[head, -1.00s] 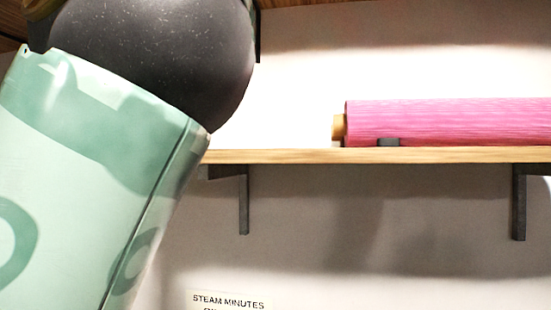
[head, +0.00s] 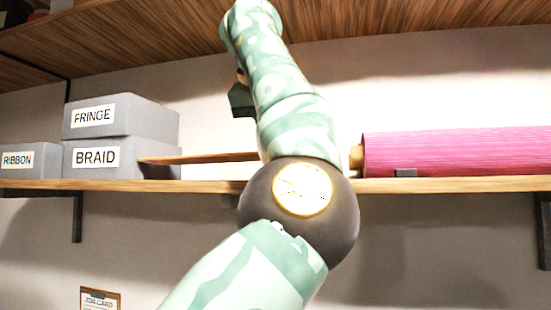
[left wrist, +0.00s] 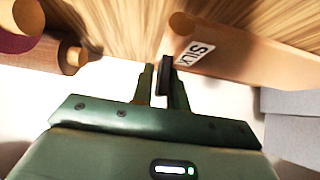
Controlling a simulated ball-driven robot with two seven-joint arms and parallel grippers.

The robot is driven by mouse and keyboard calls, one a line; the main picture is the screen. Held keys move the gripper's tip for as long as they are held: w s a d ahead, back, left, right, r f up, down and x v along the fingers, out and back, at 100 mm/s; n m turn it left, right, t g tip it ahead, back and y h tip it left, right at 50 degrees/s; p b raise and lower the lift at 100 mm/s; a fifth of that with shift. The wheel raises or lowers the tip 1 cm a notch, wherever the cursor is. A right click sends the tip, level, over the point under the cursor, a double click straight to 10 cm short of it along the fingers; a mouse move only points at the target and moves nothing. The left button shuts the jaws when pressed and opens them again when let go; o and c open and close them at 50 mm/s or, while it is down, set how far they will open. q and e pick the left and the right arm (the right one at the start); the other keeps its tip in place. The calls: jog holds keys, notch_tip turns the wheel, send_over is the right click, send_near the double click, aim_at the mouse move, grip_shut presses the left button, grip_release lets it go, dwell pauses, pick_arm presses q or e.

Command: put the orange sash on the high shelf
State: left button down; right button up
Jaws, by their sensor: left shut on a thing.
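I cannot make out the orange sash in either view. My left gripper (left wrist: 163,78) shows in the left wrist view. Its two dark green fingers are close together, with a narrow black piece (left wrist: 166,74) between them; what it belongs to is not clear. In the head view my left arm reaches up in front of the shelves, and its fingertips are hidden or too small to tell. The high shelf (head: 170,32) is the wooden board across the top, seen from below. My right gripper is not in view.
A lower shelf (head: 120,185) holds grey boxes labelled FRINGE (head: 150,118), BRAID (head: 128,160) and RIBBON (head: 45,160), a thin wooden board (head: 205,158) and a pink roll (head: 460,150). The wrist view shows a tan piece labelled SILK (left wrist: 235,65).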

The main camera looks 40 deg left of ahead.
pick_arm(q)
jog(key=f, duration=0.2)
jog(key=w+f, duration=0.1)
jog(key=shift+a, duration=0.25)
jog(key=shift+f, duration=0.45)
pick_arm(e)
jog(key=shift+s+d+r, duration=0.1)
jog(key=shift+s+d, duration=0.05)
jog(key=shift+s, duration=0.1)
pick_arm(q)
jog(key=shift+s, duration=0.2)
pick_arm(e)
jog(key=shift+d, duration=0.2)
pick_arm(q)
jog(key=c, duration=1.5)
grip_release()
jog(key=shift+o, duration=0.6)
jog(key=shift+w, duration=0.15)
jog(key=v, duration=1.2)
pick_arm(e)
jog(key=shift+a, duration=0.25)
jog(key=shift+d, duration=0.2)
